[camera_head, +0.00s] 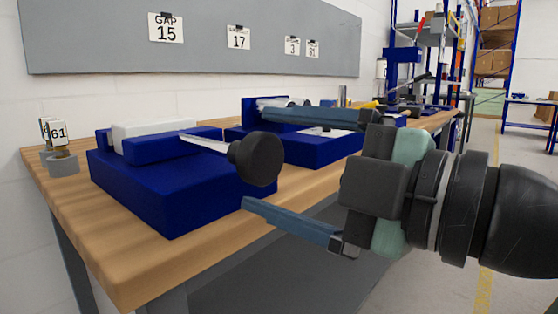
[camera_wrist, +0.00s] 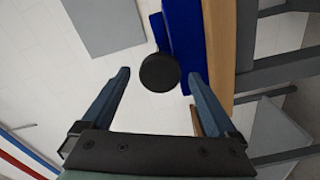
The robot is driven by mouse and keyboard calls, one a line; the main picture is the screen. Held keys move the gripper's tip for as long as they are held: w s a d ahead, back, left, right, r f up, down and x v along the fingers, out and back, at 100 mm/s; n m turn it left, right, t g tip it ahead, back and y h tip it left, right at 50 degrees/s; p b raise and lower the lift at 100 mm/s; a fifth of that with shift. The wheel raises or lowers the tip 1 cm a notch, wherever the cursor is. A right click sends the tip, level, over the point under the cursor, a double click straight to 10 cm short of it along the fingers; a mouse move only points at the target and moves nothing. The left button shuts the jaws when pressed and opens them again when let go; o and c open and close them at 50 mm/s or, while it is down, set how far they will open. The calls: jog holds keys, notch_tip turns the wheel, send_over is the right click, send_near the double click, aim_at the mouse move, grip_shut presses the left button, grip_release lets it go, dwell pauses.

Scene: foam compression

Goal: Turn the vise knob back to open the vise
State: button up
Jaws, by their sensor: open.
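The blue vise (camera_head: 165,190) sits on the near end of the wooden workbench, with a white block (camera_head: 150,132) at its back. Its black round knob (camera_head: 257,159) sticks out on a light screw toward my gripper. My gripper (camera_head: 254,158) is open, with one blue finger above and one below the knob in the head view. In the wrist view the knob (camera_wrist: 160,73) lies between and a little beyond the two fingertips of my gripper (camera_wrist: 160,73). Neither finger visibly touches it. The vise (camera_wrist: 184,40) is partly hidden behind the knob.
A second blue vise (camera_head: 315,145) stands further along the workbench (camera_head: 125,270). A small grey round stand with a card marked 61 (camera_head: 58,134) is at the left corner. A grey board (camera_head: 200,40) with number cards hangs on the wall. The floor at right is clear.

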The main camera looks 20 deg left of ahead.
jog(key=p+v, duration=0.3)
jog(key=v, duration=1)
jog(key=shift+p, duration=0.3)
